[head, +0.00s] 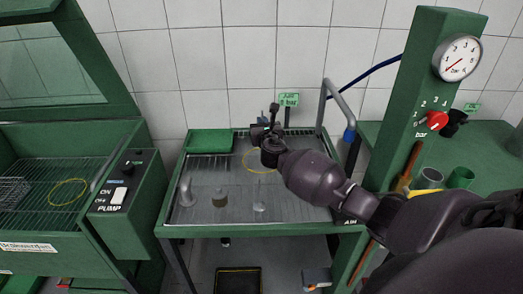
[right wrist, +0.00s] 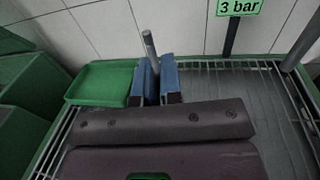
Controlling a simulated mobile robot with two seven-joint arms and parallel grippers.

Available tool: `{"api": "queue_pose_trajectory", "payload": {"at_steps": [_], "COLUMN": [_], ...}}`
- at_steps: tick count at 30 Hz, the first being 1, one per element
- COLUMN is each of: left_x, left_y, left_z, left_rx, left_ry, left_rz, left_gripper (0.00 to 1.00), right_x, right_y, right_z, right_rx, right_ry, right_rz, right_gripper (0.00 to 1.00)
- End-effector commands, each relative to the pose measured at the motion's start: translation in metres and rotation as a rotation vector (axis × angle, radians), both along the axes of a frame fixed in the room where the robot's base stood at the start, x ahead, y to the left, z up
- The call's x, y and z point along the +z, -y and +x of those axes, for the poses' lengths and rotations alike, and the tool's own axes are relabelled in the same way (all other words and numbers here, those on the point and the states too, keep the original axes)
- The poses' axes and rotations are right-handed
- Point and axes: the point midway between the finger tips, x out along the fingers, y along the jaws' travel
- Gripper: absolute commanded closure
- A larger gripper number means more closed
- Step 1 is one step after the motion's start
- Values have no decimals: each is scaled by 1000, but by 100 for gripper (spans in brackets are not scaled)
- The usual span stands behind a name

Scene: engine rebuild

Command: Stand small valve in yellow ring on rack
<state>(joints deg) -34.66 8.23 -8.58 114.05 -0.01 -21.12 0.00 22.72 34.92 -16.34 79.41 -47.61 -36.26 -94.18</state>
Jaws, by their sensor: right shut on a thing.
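My right gripper (head: 268,131) is over the back part of the wire rack (head: 300,207). In the right wrist view its two blue-padded fingers (right wrist: 156,82) are shut on a thin grey stem (right wrist: 150,48), which looks like the small valve. The stem stands roughly upright and sticks up above the fingers; its lower end is hidden. The yellow ring (head: 246,161) lies on the rack under and beside my right wrist, which covers part of it. The ring does not show in the wrist view. My left gripper is not in view.
A green tray (head: 209,141) sits at the rack's back left. A green pillar with a gauge (head: 457,58) rises at the right.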

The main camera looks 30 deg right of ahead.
Motion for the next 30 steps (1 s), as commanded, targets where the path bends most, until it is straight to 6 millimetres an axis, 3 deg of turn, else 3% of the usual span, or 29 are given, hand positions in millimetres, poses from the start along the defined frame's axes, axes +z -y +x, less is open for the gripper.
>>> {"api": "queue_pose_trajectory", "payload": {"at_steps": [1,4,13,19,30], "left_x": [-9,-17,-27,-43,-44], "left_y": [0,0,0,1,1], "left_z": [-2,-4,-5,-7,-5], "left_rx": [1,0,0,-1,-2], "left_ry": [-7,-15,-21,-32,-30], "left_rz": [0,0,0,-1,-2], "left_gripper": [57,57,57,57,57], "right_x": [-17,-35,-57,-87,-93], "right_y": [-1,-1,0,0,0], "right_z": [0,0,0,0,0], "right_rx": [0,0,1,0,1], "right_ry": [-6,-5,-1,-4,1], "right_rz": [1,2,-1,0,0], "right_gripper": [100,100,100,100,100]}}
